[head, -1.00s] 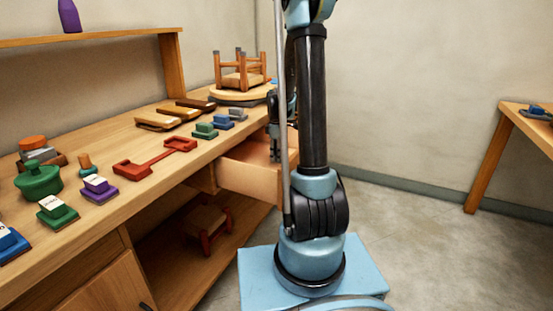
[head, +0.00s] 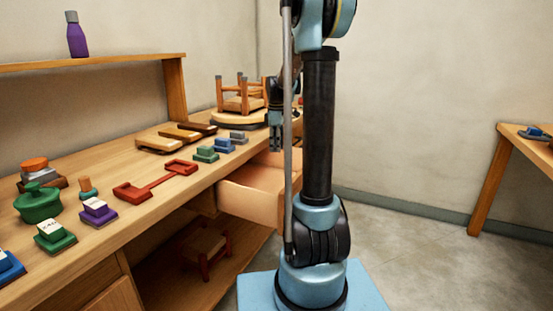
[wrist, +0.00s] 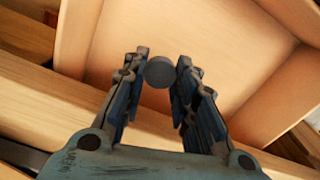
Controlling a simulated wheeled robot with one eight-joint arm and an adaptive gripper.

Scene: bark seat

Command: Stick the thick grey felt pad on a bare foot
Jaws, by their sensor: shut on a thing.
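A round grey felt pad (wrist: 159,72) is between the fingertips of my gripper (wrist: 161,76), which is shut on it. In the head view my gripper (head: 275,143) hangs fingers down above the open drawer (head: 258,192), beside the bench edge. The pad is too small to make out there. A small wooden stool (head: 241,103) lies upside down, legs up, on a round wooden stand (head: 238,117) at the bench's far end. At least one leg tip looks grey; I cannot tell which feet are bare.
Another stool (head: 205,247) stands on the shelf below. A side table (head: 520,132) is at right. Floor between is clear.

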